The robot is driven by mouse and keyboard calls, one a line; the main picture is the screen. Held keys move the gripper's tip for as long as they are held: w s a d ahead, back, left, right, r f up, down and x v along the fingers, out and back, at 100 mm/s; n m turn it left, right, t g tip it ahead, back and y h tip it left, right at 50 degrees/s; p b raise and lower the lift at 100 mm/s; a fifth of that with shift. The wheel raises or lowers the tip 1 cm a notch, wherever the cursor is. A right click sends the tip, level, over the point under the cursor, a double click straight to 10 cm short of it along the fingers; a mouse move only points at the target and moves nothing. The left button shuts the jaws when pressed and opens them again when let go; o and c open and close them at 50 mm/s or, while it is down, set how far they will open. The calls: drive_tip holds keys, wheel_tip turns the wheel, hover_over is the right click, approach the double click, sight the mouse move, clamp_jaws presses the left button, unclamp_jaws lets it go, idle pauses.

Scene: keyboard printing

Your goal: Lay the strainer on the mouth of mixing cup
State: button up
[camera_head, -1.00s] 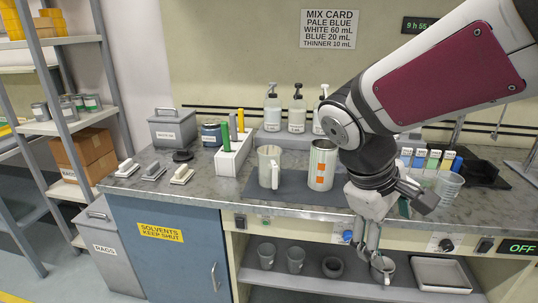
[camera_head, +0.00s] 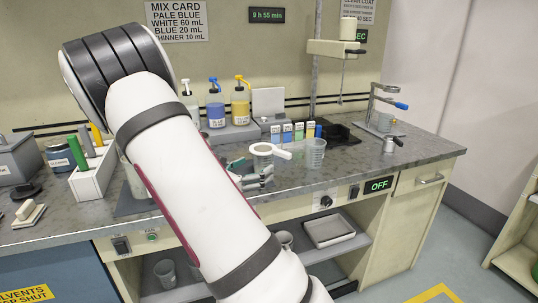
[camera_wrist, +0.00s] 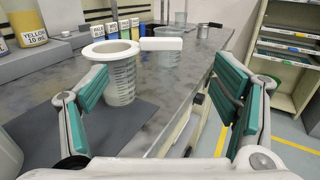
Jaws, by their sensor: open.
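The strainer is a white ring with a flat white handle; in the wrist view its ring (camera_wrist: 110,49) sits level on the mouth of a clear graduated mixing cup (camera_wrist: 121,82), with the handle pointing right. In the head view the strainer (camera_head: 285,154) shows beyond my forearm, and the cup under it is mostly hidden. My gripper (camera_head: 256,171) is open beside that cup. In the wrist view my gripper (camera_wrist: 165,88) has its green-padded fingers wide apart, the cup standing ahead near the left finger, with nothing held between them.
A second clear cup (camera_head: 315,153) stands to the right of the strainer. A small metal pot (camera_head: 389,145) is further right. The counter's front right is clear.

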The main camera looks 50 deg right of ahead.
sight(280, 153)
drive_tip(key=d, duration=1.3)
drive_tip(key=shift+s+d, duration=0.1)
drive_tip(key=shift+s, duration=0.15)
drive_tip(key=c, duration=1.2)
